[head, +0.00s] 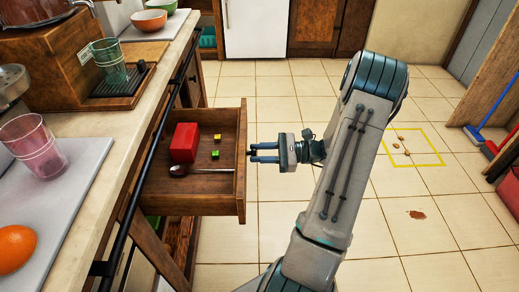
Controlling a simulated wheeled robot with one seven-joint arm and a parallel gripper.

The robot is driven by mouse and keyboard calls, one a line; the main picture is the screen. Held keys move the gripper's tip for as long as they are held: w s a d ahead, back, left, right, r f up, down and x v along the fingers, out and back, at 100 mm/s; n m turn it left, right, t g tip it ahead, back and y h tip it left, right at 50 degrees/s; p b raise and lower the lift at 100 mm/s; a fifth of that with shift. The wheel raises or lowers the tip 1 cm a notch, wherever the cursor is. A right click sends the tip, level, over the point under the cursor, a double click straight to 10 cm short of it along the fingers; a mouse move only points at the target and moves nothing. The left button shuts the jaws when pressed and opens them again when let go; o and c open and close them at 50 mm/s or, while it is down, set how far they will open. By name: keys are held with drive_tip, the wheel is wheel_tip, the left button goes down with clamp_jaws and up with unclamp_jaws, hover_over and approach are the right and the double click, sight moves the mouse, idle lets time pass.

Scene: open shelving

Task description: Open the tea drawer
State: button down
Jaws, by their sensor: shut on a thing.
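The wooden drawer (190,208) stands pulled out from under the counter. Inside it are a red box (185,142), a few small yellow and green cubes (216,139) and a dark spoon (180,170). My gripper (252,153) is at the outer face of the drawer front, its fingers pointing left and level with the middle of the front. It is shut on the drawer's handle, which is mostly hidden by the fingers.
The counter (105,150) runs along the left with a dark rail (150,160) on its edge. On it are a pink cup (33,146), an orange (15,248) and a green glass (110,62). The tiled floor right of the drawer is mostly clear; a blue broom (474,134) stands at far right.

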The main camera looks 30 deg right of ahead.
drive_tip(key=shift+f, duration=0.1)
drive_tip(key=c, duration=1.1)
unclamp_jaws()
drive_tip(key=shift+d, duration=0.1)
drive_tip(key=p+v, duration=0.2)
drive_tip(key=v, duration=1.2)
